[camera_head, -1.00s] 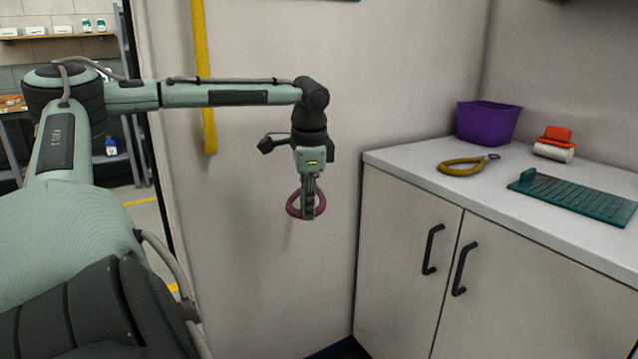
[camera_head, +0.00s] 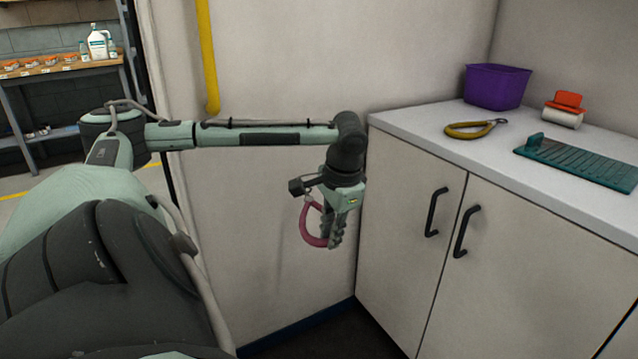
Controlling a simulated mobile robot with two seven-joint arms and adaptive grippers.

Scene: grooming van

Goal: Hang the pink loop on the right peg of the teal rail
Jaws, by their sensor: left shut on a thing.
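The pink loop (camera_head: 309,232) hangs in the jaws of my left gripper (camera_head: 337,238), which is shut on it. The gripper points down in front of the wall, just left of the counter cabinet and below the counter top. Part of the loop is hidden behind the fingers. No teal rail with pegs can be made out; a flat teal slatted piece (camera_head: 580,163) with a small raised knob at its left end lies on the counter. My right gripper is not in view.
The white counter (camera_head: 420,122) carries a purple bin (camera_head: 497,87), a yellow-handled tool (camera_head: 470,130) and a red-and-white roller (camera_head: 564,110). Cabinet doors with black handles (camera_head: 435,212) face me. A yellow pole (camera_head: 207,60) runs down the wall. Shelves (camera_head: 75,72) stand at far left.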

